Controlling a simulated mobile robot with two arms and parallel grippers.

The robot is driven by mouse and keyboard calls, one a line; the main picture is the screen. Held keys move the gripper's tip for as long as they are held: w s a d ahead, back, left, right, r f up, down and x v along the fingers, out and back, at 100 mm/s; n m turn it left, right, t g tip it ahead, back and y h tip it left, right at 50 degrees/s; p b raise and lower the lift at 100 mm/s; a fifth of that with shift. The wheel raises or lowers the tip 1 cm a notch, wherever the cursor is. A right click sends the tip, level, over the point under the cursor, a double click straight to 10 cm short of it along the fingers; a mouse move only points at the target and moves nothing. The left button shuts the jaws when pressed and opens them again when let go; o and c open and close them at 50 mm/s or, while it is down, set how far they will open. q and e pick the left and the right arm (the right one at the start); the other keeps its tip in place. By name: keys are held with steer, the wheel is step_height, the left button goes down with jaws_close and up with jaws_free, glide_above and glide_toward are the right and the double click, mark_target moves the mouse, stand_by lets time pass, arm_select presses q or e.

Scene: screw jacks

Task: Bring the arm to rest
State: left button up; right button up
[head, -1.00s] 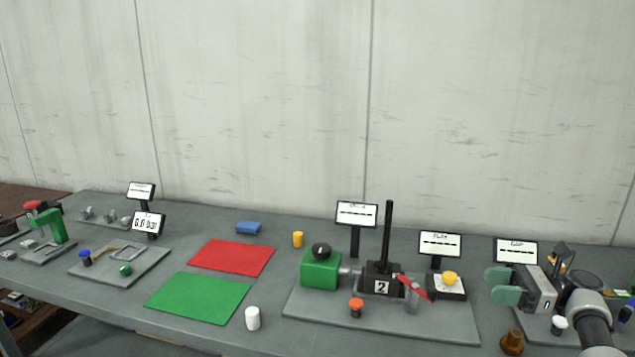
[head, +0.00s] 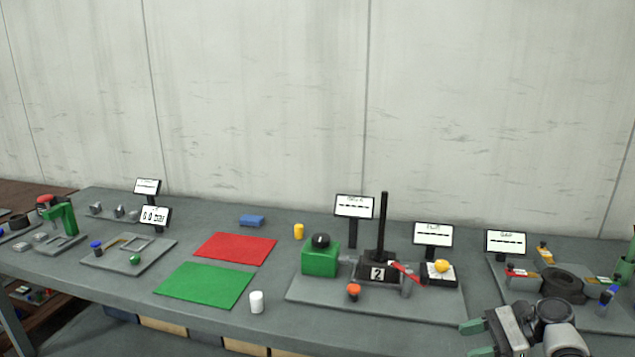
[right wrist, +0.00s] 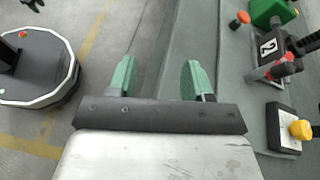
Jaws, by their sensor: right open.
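My right gripper (head: 474,338) is at the lower right of the head view, in front of the bench's near edge. Its two green fingers are apart with nothing between them. In the right wrist view the open fingers (right wrist: 158,80) point over the bench edge and the floor. My left gripper is not in the head view; a small dark part at the top left of the right wrist view is too small to tell.
The bench holds a station with a green block (head: 320,259), a black lever (head: 383,222) and a yellow knob (head: 441,266). A red mat (head: 235,248), a green mat (head: 204,285) and a white cylinder (head: 256,302) lie left of it. Floor shows beside the bench.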

steer(key=s+a+f+n+g+h, duration=0.1)
steer(key=s+a+f+n+h, duration=0.35)
steer(key=s+f, duration=0.35)
steer(key=s+a+f+n+g+h, duration=0.1)
steer(key=s+a+f+n+h, duration=0.2)
steer(key=s+f+n, duration=0.35)
steer(key=s+a+r+n+t+h, duration=0.2)
steer(key=s+r+n+h, duration=0.15)
steer(key=s, duration=0.65)
steer(key=s+a+r+n+t+h, duration=0.2)
steer(key=s+n, duration=0.2)
steer(key=s, duration=0.6)
step_height(320, 180, down, 29)
steer(key=g+b, duration=0.2)
steer(key=b, duration=0.2)
arm_select(q)
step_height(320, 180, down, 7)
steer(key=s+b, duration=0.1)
steer(key=b, duration=0.2)
arm_select(e)
steer(key=s+d+f, duration=0.3)
steer(key=s+f, duration=1.3)
steer(key=f, duration=0.4)
steer(key=shift+s+f+n+g, duration=0.35)
steer(key=shift+f+g, duration=0.05)
